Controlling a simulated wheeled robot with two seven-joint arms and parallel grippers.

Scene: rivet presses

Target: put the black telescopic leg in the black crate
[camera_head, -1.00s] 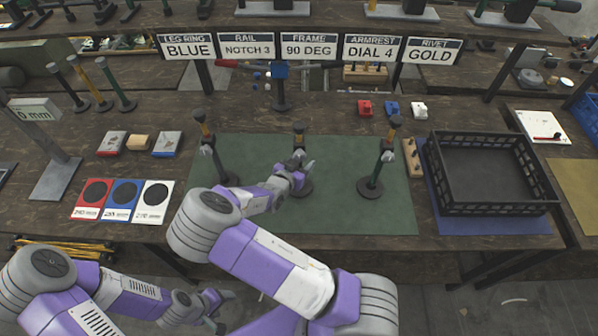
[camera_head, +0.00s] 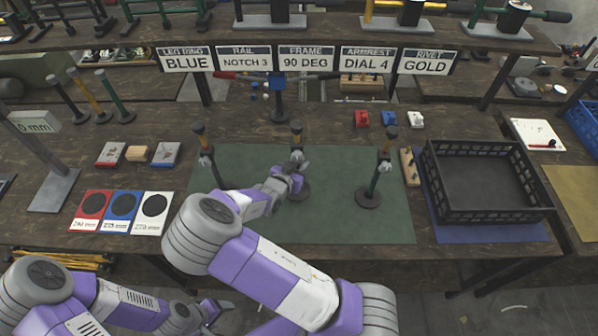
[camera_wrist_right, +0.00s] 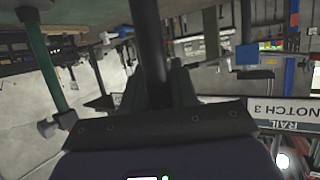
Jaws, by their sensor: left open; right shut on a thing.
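The black telescopic leg (camera_head: 297,139) stands upright in the middle of the green mat, on a round base, with an orange-tipped top. My right gripper (camera_head: 296,168) is shut on it at its lower part.
A green leg (camera_head: 376,176) stands right of the held leg, another leg (camera_head: 213,168) left of it. A wooden block with pegs (camera_head: 409,168) sits between mat and crate. Signs (camera_head: 306,60) stand behind. The front of the green mat (camera_head: 340,225) is clear.

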